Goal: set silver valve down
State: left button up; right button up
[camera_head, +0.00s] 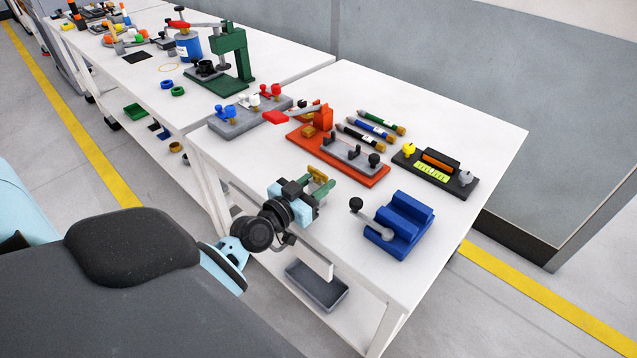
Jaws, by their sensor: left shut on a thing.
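My left gripper (312,190) is shut on a small piece, over the near edge of the white table (490,145). Gold and green parts show at its fingertips; the rest of the held piece is hidden by the gripper, so I cannot make out whether it is the silver valve. A silver-grey knob-like piece (466,178) stands on the right end of a black board (428,188); I cannot tell whether that is a valve. A yellow one (409,149) stands at the board's left end. My right gripper is not in view.
An orange-red fixture (345,168) stands just behind the gripper, with several pens (375,125) beyond it. A blue block with a lever (402,222) is to the right. A grey stand (240,122) with blue and white pieces is behind left. A grey tray (317,287) lies below the tabletop.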

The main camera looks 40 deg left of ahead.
pick_arm(q)
jog(key=shift+r, duration=0.15)
jog(key=o, duration=1.1)
jog(key=shift+f, duration=0.25)
